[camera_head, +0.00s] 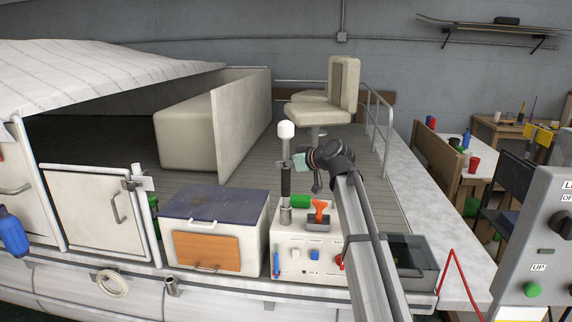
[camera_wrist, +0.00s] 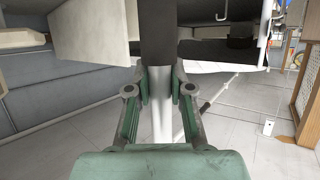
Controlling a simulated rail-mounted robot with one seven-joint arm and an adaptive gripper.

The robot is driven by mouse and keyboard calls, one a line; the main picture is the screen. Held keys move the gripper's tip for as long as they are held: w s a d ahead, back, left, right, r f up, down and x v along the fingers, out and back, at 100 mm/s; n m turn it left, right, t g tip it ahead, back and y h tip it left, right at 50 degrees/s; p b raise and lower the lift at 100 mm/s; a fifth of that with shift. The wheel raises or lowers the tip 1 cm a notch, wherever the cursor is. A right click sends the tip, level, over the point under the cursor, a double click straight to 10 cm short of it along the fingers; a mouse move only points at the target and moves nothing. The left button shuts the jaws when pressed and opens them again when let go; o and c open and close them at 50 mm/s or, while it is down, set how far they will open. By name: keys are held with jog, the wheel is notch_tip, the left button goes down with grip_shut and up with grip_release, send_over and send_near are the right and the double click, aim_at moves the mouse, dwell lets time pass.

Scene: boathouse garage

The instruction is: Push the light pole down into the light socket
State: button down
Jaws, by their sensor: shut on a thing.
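The light pole (camera_head: 286,181) stands upright in the head view, with a white lamp (camera_head: 287,130) on top and a dark sleeve around its lower part. Its lower end is at the metal light socket (camera_head: 286,215) on the white control box; how deep it sits I cannot tell. My gripper (camera_head: 294,162) is beside the pole, above the dark sleeve. In the wrist view my gripper (camera_wrist: 159,88) is shut on the pole (camera_wrist: 158,40), its green-padded fingers on either side. The pole's lamp and socket cannot be made out there.
The control box (camera_head: 290,245) carries an orange-red switch (camera_head: 320,207), a green item (camera_head: 300,200) and buttons. A cooler-like box (camera_head: 215,230) stands left of it. A dark open tray (camera_head: 411,262) lies right. A boat seat (camera_head: 325,105) stands behind. My arm crosses the right part.

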jog(key=shift+f+b, duration=0.3)
jog(key=c, duration=1)
grip_release()
jog(key=shift+o, duration=0.2)
jog(key=shift+s, duration=0.1)
jog(key=v, duration=1.2)
